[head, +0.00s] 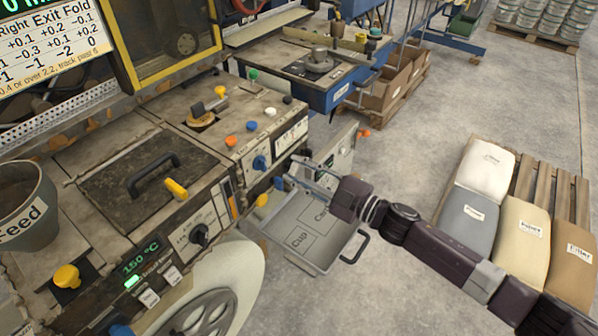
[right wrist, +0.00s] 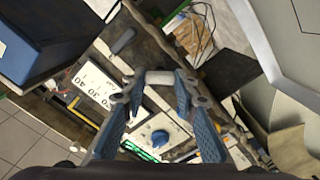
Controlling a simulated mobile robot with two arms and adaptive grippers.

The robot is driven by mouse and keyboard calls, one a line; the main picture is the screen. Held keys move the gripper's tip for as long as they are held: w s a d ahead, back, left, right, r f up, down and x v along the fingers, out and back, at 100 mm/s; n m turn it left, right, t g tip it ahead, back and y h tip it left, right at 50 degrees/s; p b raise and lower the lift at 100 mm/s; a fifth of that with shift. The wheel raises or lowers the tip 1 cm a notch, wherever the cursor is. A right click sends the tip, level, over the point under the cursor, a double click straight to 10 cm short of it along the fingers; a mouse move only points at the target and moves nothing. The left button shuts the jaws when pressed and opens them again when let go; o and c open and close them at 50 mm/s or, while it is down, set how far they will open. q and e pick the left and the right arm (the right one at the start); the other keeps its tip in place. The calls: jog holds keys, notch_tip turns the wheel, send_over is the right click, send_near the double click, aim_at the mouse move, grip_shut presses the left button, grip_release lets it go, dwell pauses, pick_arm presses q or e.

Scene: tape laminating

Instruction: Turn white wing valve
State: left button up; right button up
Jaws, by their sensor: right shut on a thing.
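My right gripper (head: 292,180) reaches in from the right in the head view, against the machine's front edge, above a grey tray. In the right wrist view, the blue-padded fingers of my right gripper (right wrist: 157,90) stand on both sides of a pale piece (right wrist: 159,77), which appears to be the white wing valve. The gripper is shut on it. In the head view the valve cannot be made out behind the fingers. A blue knob (head: 260,163) sits on the front panel left of the gripper; a blue knob (right wrist: 159,138) also shows in the wrist view. My left gripper is not in view.
The grey tray (head: 322,262) with marked compartments and a black handle is below the gripper. Orange, white and green buttons line the machine top (head: 262,97). A pallet (head: 553,180) of several sacks stands at the right. The floor between is clear.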

jog(key=n, duration=0.2)
jog(key=n+b, duration=0.1)
jog(key=n, duration=0.1)
jog(key=shift+f+n, duration=0.2)
jog(key=shift+n, duration=0.1)
jog(key=n+b, duration=0.1)
jog(key=n, duration=0.3)
jog(key=shift+s+n, duration=0.1)
jog(key=shift+n, duration=0.2)
jog(key=o, duration=1.2)
jog(key=shift+c, duration=0.2)
jog(key=shift+s+d, duration=0.1)
jog(key=shift+d, duration=0.15)
jog(key=v, duration=1.1)
jog(key=shift+s, duration=0.2)
